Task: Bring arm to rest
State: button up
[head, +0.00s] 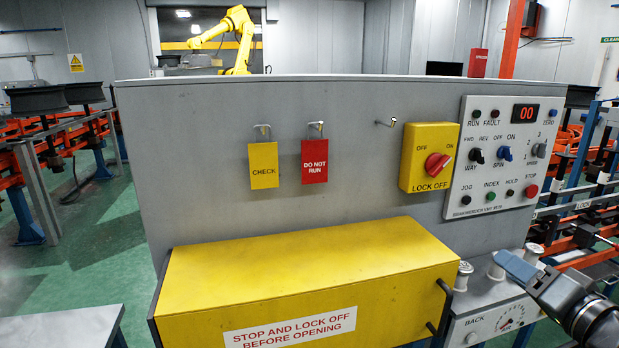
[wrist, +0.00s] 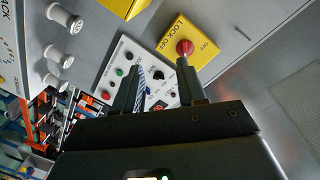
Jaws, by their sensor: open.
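My gripper (head: 520,268) is at the lower right of the head view, below the control panel and beside the right end of the yellow cover. In the wrist view its two fingers (wrist: 160,82) stand apart with nothing between them. The yellow lock-off box (head: 413,180) with its red rotary switch (head: 437,165) is on the grey panel, above and left of my gripper. In the wrist view the red switch (wrist: 184,48) lines up beyond the tip of one finger. Much of my arm is outside the head view.
The yellow cover (head: 300,265) juts out below the grey panel (head: 200,150). A yellow CHECK tag (head: 263,165) and red DO NOT RUN tag (head: 314,161) hang on hooks; another hook (head: 387,123) is bare. Pale knobs (head: 463,275) stand close to my gripper. The control panel display (head: 525,113) reads 00.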

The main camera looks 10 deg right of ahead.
jog(key=s+a+f+n+g+h, duration=0.2)
jog(key=s+a+f, duration=1.05)
jog(key=s, duration=0.25)
jog(key=s+a+r+n+y, duration=0.1)
jog(key=s+a+n, duration=0.2)
jog(key=s, duration=0.7)
jog(key=s+a+r+n+y, duration=0.1)
jog(key=s+a+n, duration=0.3)
jog(key=s, duration=0.6)
jog(key=shift+s+a+r+y, duration=0.25)
jog(key=shift+a+r+y, duration=0.15)
jog(key=shift+a+r, duration=0.45)
